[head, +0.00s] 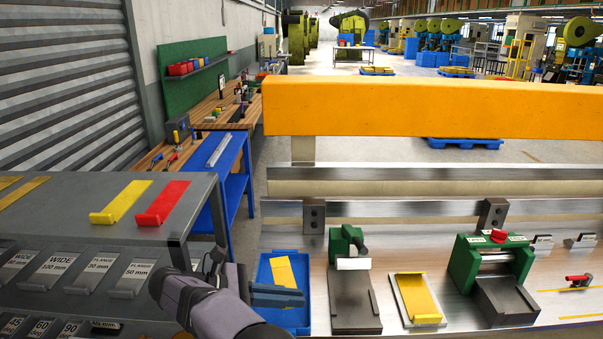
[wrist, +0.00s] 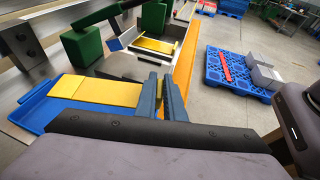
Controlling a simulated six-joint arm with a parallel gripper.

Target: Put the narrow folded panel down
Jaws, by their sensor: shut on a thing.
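My gripper (head: 290,297) reaches in from the lower left in the head view, its blue-grey fingers pointing right, over the near part of a blue tray (head: 262,270). In the wrist view my gripper (wrist: 162,98) is shut on the narrow folded panel. A thin yellow sliver between the fingers seems to be its edge; the rest is hidden, so I cannot tell its fold or whether it touches anything. A flat yellow panel (head: 283,270) lies in the blue tray. The tray (wrist: 30,108) also shows left of my fingers in the wrist view.
On the bench right of the tray are a green-headed tool (head: 347,245), a yellow panel on a plate (head: 418,295) and a green press (head: 463,262). A grey cabinet (head: 70,210) at left bears a yellow panel (head: 121,200) and a red panel (head: 163,201).

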